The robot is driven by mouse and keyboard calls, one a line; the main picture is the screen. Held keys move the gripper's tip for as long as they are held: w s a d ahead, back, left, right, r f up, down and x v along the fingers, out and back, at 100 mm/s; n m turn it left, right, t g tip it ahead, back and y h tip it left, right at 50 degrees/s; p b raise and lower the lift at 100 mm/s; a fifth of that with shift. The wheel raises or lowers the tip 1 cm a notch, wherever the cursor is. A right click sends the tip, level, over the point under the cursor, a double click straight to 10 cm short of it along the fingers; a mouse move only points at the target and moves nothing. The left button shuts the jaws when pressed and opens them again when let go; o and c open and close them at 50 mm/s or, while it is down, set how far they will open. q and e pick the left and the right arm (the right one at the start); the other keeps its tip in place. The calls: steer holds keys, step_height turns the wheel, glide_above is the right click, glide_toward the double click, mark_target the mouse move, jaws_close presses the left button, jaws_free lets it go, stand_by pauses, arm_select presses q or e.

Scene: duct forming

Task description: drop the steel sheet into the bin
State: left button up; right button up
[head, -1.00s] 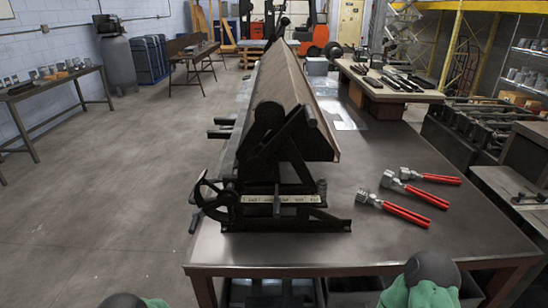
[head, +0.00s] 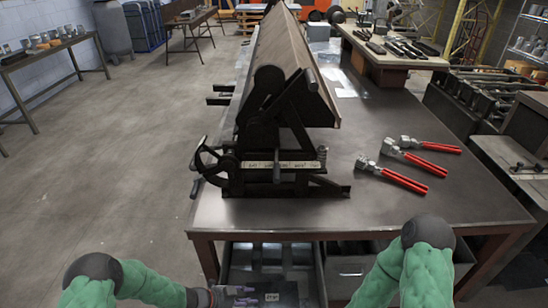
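My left arm comes in at the bottom left, and my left gripper (head: 232,296) shows only partly at the bottom edge, in front of the workbench. Its fingers are too small and dark to tell open from shut. My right arm comes in at the bottom right; its gripper is out of view. Flat bright metal pieces (head: 344,84) lie on the bench behind the brake; I cannot tell which is the steel sheet. An open grey container (head: 312,262) sits under the bench's front edge; I cannot tell whether it is the bin.
A dark bending brake (head: 275,150) with a handwheel stands on the workbench (head: 450,222). Several red-handled pliers (head: 404,181) lie to its right. A second bench (head: 395,58) with tools stands behind. The floor at left is clear.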

arm_select(q)
steer(key=shift+v, duration=2.5)
